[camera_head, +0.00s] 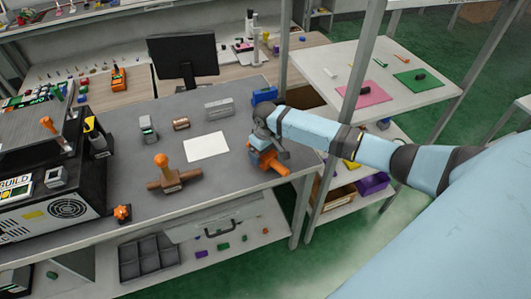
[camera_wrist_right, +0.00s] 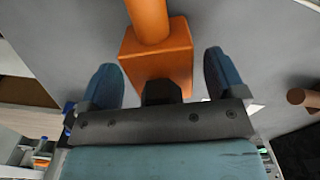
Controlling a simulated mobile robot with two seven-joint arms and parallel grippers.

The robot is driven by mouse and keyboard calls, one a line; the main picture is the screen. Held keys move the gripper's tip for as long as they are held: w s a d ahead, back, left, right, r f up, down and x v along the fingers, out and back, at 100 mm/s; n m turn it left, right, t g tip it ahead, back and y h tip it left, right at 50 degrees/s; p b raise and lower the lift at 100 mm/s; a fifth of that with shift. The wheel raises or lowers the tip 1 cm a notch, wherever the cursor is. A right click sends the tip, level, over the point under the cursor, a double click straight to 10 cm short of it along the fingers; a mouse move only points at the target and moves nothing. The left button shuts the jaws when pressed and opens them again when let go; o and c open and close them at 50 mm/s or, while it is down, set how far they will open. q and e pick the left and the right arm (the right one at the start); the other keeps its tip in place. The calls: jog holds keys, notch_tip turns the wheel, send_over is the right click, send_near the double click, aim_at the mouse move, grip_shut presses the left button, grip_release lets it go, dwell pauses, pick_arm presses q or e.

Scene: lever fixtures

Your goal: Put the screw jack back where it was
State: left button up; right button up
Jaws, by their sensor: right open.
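An orange block with a round orange bar (camera_head: 270,164) lies near the right edge of the grey bench (camera_head: 222,183); I cannot tell for sure that it is the screw jack. My right gripper (camera_head: 262,147) is right over it and hides part of it. In the right wrist view the orange block (camera_wrist_right: 158,58) sits between the two blue fingers of the right gripper (camera_wrist_right: 161,72). The fingers stand apart, with a visible gap on each side of the block. My left gripper is not in view.
A brown fixture with an orange-topped lever (camera_head: 163,166), a white sheet (camera_head: 206,147), a grey block (camera_head: 219,107) and a blue bin (camera_head: 264,95) are on the bench. A shelf post (camera_head: 349,105) stands close to my right arm.

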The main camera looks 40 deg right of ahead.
notch_tip(320, 180, up, 11)
jog(key=shift+r+b, duration=0.15)
jog(key=shift+b, duration=0.15)
jog(key=s+a+f+t, duration=0.1)
jog(key=a+f, duration=0.1)
jog(key=a, duration=0.1)
jog(key=s+a+f+n+y, duration=0.1)
jog(key=s+a+f, duration=0.1)
jog(key=a+f, duration=0.1)
jog(key=s+a+f+t+y, duration=0.1)
jog(key=s+a+f, duration=0.1)
jog(key=a, duration=0.1)
jog(key=shift+a+f+t, duration=0.2)
jog(key=shift+f+t, duration=0.1)
jog(key=shift+f, duration=0.1)
jog(key=s+a+f+t+y, duration=0.2)
jog(key=s+a+f+t, duration=0.35)
jog(key=s+a, duration=0.4)
jog(key=s+d+f+t, duration=0.1)
jog(key=s+f+t, duration=0.1)
jog(key=s, duration=1)
jog(key=shift+d+t+h, duration=0.4)
jog(key=shift+t, duration=0.05)
jog(key=shift+r+p, duration=0.45)
jog(key=shift+p, duration=0.1)
